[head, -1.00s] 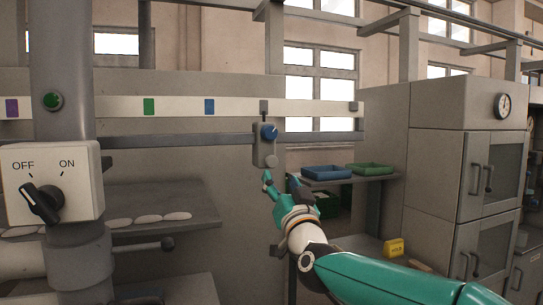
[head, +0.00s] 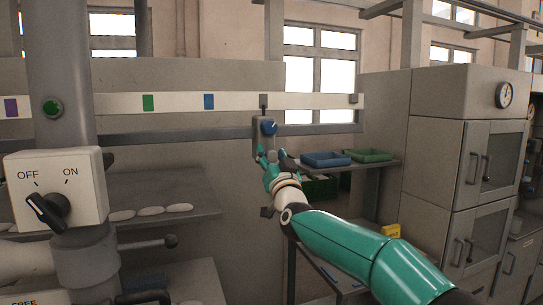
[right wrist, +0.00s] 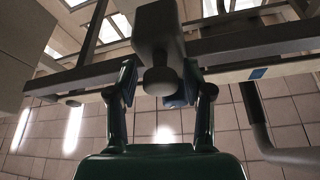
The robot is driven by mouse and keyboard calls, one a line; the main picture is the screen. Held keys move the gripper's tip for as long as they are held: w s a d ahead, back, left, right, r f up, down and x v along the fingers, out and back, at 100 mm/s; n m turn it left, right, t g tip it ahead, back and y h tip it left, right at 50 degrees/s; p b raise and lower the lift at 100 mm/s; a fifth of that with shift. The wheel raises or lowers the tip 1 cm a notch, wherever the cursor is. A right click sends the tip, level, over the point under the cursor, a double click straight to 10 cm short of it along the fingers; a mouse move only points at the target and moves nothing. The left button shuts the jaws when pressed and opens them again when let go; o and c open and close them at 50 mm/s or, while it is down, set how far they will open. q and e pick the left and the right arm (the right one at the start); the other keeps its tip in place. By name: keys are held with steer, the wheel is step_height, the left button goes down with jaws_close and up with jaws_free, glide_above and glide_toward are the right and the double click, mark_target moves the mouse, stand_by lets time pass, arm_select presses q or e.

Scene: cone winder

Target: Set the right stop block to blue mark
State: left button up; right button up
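The right stop block (head: 259,139) is a grey block with a blue knob (head: 269,127) on its front, hanging on the grey rail (head: 190,136). Its pointer stands right of the blue mark (head: 209,101) on the white strip. My right gripper (head: 274,155) is just below and in front of the block. In the right wrist view the block (right wrist: 158,28) has a round grip (right wrist: 160,80) on its underside. My open right gripper (right wrist: 160,88) has a finger on each side of this grip; contact cannot be told. My left gripper is out of view.
A green mark (head: 148,103) and a purple mark (head: 11,108) lie farther left on the strip. A shelf with a blue tray (head: 325,160) and a green tray (head: 369,156) is close right of my gripper. An OFF/ON switch box (head: 85,190) stands at left.

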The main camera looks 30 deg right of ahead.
jaws_close()
